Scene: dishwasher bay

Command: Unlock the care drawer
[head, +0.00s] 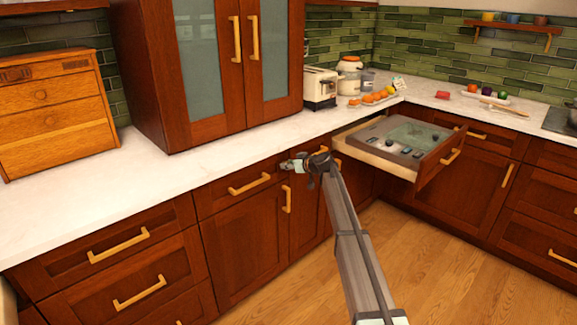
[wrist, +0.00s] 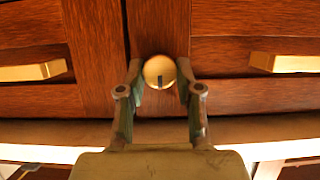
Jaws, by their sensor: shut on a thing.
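A round cream knob (wrist: 160,71) with a short dark, roughly upright mark sits on the dark wood strip between two drawer fronts in the wrist view. My gripper (wrist: 160,90) has one finger on each side of the knob and is shut on it. In the head view my gripper (head: 292,164) is at the cabinet front just below the counter edge, and it hides the knob there. A shut drawer with a gold handle (head: 249,184) is just left of it. I cannot tell which drawer is the care drawer.
An open drawer (head: 376,156) holding several small items juts out to the right of my gripper. The white counter (head: 200,170) above carries a tall glass-door cabinet (head: 160,75), a toaster (head: 320,88) and a wooden box (head: 56,110). The wood floor (head: 440,250) is clear.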

